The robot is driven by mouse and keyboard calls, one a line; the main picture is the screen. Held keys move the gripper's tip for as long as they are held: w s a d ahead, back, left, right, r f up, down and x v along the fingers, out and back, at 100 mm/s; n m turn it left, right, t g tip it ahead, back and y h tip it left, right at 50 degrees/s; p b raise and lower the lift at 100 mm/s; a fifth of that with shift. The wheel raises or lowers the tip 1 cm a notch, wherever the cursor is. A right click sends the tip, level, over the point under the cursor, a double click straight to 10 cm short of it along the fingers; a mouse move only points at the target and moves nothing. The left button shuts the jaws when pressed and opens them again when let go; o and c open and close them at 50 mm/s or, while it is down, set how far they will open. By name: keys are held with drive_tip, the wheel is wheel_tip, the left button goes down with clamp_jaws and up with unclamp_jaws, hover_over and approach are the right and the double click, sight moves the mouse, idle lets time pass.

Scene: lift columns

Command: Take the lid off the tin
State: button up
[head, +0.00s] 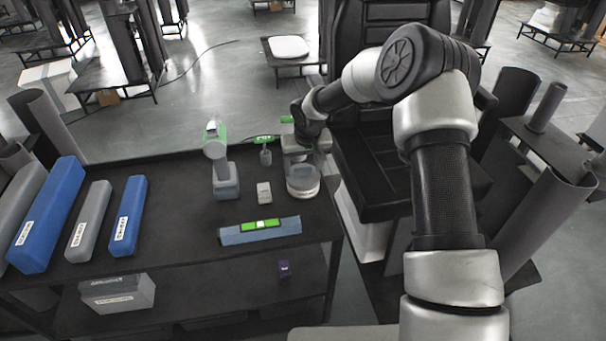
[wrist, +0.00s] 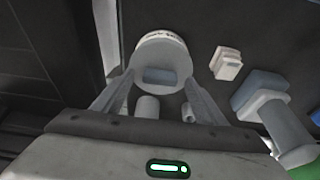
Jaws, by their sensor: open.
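The tin (head: 303,184) is a short round grey-white container with a dark-lettered label, upright near the right end of the dark workbench. In the wrist view the tin (wrist: 152,47) shows from above, its round pale lid (wrist: 178,61) on top with a blue-grey raised bar (wrist: 160,75) across it. My gripper (head: 300,158) is over the back of the tin in the head view, partly hidden by my arm. In the wrist view my gripper (wrist: 158,82) is open, its fingers on either side of the bar. Whether they touch the lid I cannot tell.
A small pale block (head: 264,192), a green-grey drill (head: 220,165) and a green-handled tool (head: 265,153) stand left of the tin. A blue-and-green level (head: 260,231) lies in front. Blue case (head: 128,215) is farther left. A black chair (head: 400,170) stands right of the bench.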

drive_tip(key=shift+c, duration=0.5)
drive_tip(key=c, duration=1)
drive_tip(key=shift+c, duration=0.2)
drive_tip(key=shift+r, duration=0.1)
